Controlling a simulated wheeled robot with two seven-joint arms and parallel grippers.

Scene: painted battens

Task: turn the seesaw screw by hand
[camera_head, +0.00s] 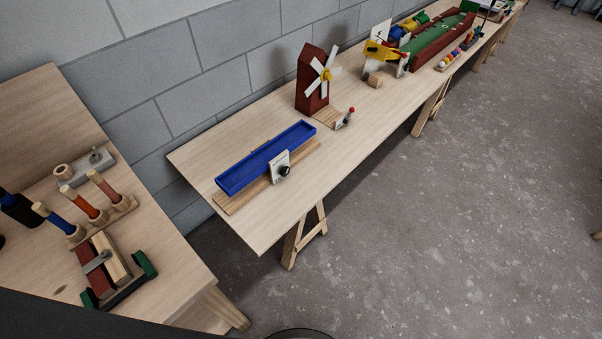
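A seesaw with a long blue trough (266,157) lies on a striped wooden base (236,199) near the front end of the long workbench. A small white upright plate (279,163) stands at the middle of its near side. A dark round knob (285,171), which looks like the seesaw screw, sits on that plate. The trough is tilted or level; I cannot tell which. Neither of my grippers shows in the head view.
The long bench (224,225) also holds a red windmill (312,82), a yellow toy (379,52) and a green-topped lane (436,43). A second table (172,290) at left carries paint-handled tools (97,187) and a clamp (132,279).

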